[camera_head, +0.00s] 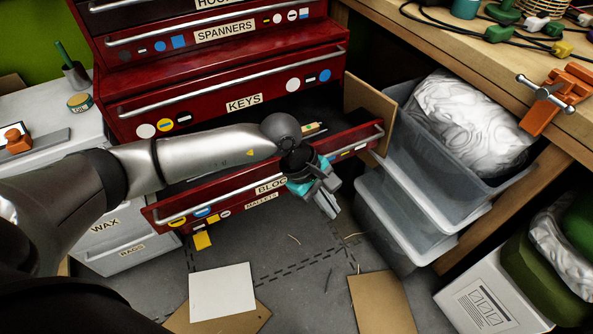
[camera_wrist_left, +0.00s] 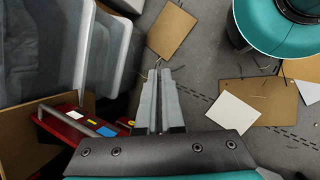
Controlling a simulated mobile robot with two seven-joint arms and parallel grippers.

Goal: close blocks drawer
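The red blocks drawer (camera_head: 358,144) is pulled out from the red cabinet in the head view, with its label partly hidden behind my left wrist. A long silver handle runs across its front. My left gripper (camera_head: 328,204) is just in front of the drawer front, near its middle, pointing down toward the floor. In the left wrist view its two grey fingers (camera_wrist_left: 159,98) are together with nothing visible between them. The drawer's red front (camera_wrist_left: 75,125) shows left of the fingers there. Whether the gripper touches the drawer front cannot be told. My right gripper is not visible.
The keys drawer (camera_head: 221,93) above looks shut. Clear plastic bins (camera_head: 420,205) stand close to the drawer's right end, under a wooden workbench (camera_head: 482,58). Cardboard and white sheets (camera_head: 222,291) lie on the grey floor. A pale drawer unit (camera_head: 108,231) stands left.

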